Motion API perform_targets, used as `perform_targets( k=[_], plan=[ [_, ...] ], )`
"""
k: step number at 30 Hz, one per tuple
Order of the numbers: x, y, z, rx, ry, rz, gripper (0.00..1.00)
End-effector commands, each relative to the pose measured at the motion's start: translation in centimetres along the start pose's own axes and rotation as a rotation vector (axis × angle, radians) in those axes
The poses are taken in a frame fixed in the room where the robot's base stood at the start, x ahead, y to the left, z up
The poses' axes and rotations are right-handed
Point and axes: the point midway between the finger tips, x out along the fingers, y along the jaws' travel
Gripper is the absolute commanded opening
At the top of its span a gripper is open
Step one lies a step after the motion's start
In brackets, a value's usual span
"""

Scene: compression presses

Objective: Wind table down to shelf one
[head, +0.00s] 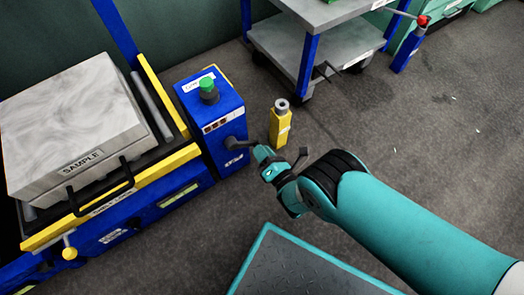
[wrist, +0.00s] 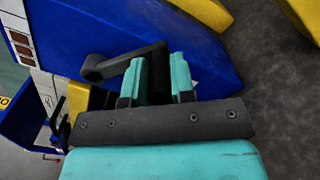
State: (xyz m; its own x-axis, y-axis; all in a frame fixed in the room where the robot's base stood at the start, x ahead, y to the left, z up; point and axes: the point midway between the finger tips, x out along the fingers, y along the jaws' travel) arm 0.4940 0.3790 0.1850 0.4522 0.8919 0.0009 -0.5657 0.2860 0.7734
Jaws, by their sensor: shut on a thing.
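My gripper (head: 262,155) is shut on the dark crank handle (head: 238,141) at the side of the blue control box (head: 215,120). In the wrist view the crank arm (wrist: 112,63) runs from its hub to the grip, which stands between my two teal fingers (wrist: 158,80). The table (head: 165,160), with yellow edges and a dark top, is at the left. A grey block labelled SAMPLE (head: 75,115) lies on it. The box has a green button (head: 208,86) and a row of small dark red windows (head: 214,126). The figures in them are too small to read.
A yellow post (head: 280,125) stands on the floor just behind my gripper. A grey trolley with blue legs (head: 315,55) is at the back. A yellow-knobbed lever (head: 69,252) sticks out at the table's front. The floor (head: 430,130) at the right is clear.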

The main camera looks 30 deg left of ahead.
Motion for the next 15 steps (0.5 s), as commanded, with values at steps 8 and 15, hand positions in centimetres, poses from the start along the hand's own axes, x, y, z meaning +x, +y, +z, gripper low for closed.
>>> perform_targets(
  k=[8,15],
  plan=[
    [0.09,0.07,-0.05,0.001,0.001,0.001,0.48],
    [0.09,0.09,-0.14,0.001,0.002,0.001,0.48]
  ],
)
